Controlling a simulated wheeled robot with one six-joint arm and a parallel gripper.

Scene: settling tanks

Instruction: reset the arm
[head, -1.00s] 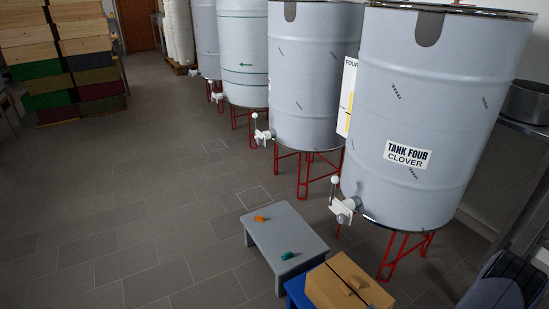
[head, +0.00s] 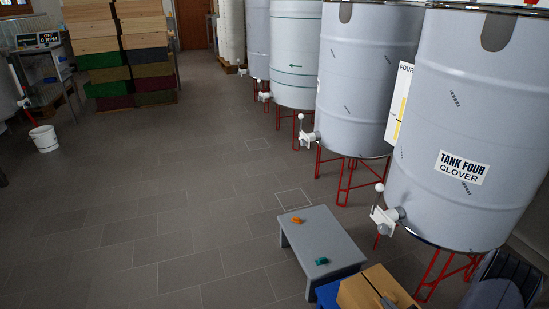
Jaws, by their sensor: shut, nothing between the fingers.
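My gripper is not in the head view. A dark, rounded shape (head: 503,278) at the bottom right corner may be part of my arm, but I cannot tell for certain. Nothing in view shows the fingers or anything held.
A grey stool (head: 318,243) bears an orange item (head: 297,220) and a teal item (head: 321,261). Tank four (head: 455,120) rises on red legs at right. Stacked hive boxes (head: 118,70) and a white bucket (head: 44,138) are left. Middle floor is clear.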

